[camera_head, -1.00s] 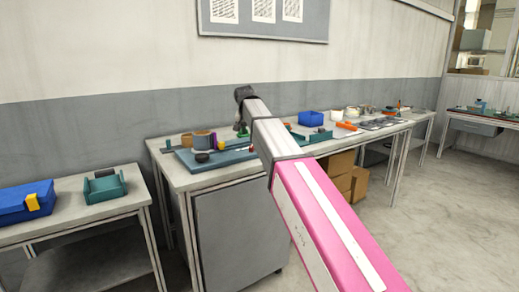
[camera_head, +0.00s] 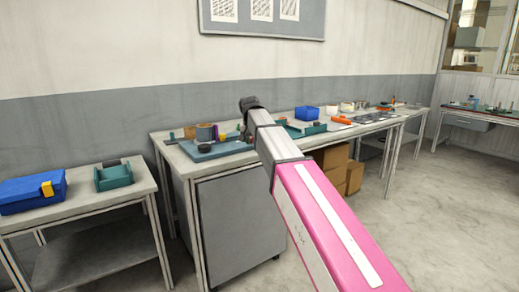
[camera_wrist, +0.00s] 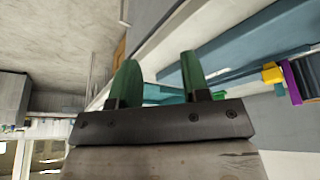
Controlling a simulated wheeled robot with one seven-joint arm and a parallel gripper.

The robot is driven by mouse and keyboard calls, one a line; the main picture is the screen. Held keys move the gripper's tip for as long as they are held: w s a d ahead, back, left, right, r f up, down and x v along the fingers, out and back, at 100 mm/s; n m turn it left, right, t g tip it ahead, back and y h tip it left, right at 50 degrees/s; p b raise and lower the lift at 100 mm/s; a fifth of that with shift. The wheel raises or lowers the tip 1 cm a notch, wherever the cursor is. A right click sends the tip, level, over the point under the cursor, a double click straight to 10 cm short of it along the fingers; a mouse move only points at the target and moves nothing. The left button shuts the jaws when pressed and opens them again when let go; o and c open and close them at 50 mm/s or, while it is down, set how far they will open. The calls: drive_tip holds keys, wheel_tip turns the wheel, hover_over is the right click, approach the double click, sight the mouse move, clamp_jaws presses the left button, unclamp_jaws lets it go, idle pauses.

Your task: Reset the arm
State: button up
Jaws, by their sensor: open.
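My gripper (camera_wrist: 160,62) shows in the wrist view with its two green fingers apart and nothing between them. In the head view my arm reaches forward from the lower right, toward the middle workbench (camera_head: 180,160). The dark wrist end is in front of the bench's items in the picture, and the fingers are not clearly visible there. The wrist view is tilted, with a bench edge and teal and yellow items beyond the fingers.
A low table (camera_head: 130,190) at left holds a blue box (camera_head: 30,196) and a green holder (camera_head: 114,178). The middle bench carries a blue-grey tray (camera_head: 215,152), a blue bin (camera_head: 307,113) and other items. Cardboard boxes (camera_head: 333,157) sit underneath. The floor at right is clear.

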drive_tip(key=s+d+f+g, duration=0.1)
drive_tip(key=s+d+f, duration=0.6)
drive_tip(key=f, duration=0.5)
drive_tip(key=s+d+f+n+g, duration=0.1)
drive_tip(key=s+d+f, duration=0.6)
drive_tip(key=s+f, duration=0.5)
drive_tip(key=s+d+f+n+g+y, duration=0.1)
drive_tip(key=s+d+f, duration=0.6)
drive_tip(key=f, duration=0.7)
drive_tip(key=s, duration=0.2)
drive_tip(key=shift+s+d+f+g, duration=0.25)
drive_tip(key=shift+s+d+g, duration=0.05)
drive_tip(key=shift+s+g, duration=0.1)
